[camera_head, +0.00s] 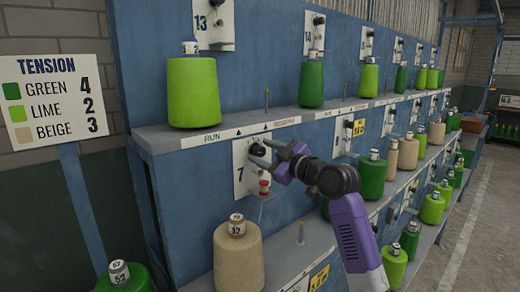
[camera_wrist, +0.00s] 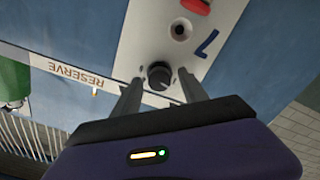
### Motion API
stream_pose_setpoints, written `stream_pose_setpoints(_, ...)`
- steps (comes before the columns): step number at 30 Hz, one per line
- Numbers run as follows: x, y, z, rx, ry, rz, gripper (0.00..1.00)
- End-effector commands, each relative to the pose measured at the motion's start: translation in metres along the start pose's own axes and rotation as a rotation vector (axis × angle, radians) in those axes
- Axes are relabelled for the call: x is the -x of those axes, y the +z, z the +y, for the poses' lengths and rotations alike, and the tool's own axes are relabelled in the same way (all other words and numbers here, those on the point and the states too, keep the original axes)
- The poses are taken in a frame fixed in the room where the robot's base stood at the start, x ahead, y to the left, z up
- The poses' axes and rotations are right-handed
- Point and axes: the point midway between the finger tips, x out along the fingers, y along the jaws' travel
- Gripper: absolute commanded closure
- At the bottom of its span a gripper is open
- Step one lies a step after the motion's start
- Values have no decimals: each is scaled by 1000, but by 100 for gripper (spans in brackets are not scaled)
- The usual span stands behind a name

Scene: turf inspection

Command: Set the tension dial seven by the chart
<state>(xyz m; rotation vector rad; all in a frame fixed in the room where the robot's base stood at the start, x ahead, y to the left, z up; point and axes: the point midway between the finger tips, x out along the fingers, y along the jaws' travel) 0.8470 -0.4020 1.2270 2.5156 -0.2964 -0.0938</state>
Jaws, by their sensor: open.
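The tension chart (camera_head: 75,90) at the left reads green 4, lime 2, beige 3. The white plate marked 7 (camera_head: 239,188) carries a black tension dial (camera_head: 257,149); the dial also shows in the wrist view (camera_wrist: 159,74). My gripper (camera_head: 272,156) is open at the plate. In the wrist view its two fingertips (camera_wrist: 158,88) stand either side of the dial, with visible gaps. The dial's pointer setting is too small to tell. A beige cone (camera_head: 238,262) with a cap marked 32 stands below plate 7.
A red-topped part (camera_head: 264,183) sits low on plate 7, close under my gripper. A shelf (camera_head: 225,135) marked RUN and RESERVE runs just above, bearing a lime cone (camera_head: 193,92). More plates and green, lime and beige cones line the rack rightward. The aisle floor (camera_head: 475,225) is clear.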

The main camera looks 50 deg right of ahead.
Motion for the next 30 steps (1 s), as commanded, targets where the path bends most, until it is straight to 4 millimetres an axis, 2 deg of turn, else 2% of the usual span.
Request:
stream_pose_setpoints(6, -16, 0, 0, 0, 0, -1, 49)
stream_pose_setpoints(14, -16, 0, 0, 0, 1, -1, 49)
stream_pose_setpoints(21, -16, 0, 0, 0, 1, -1, 96)
stream_pose_setpoints(22, -16, 0, 0, 0, 1, -1, 100)
stream_pose_setpoints(30, -16, 0, 0, -17, 0, 0, 100)
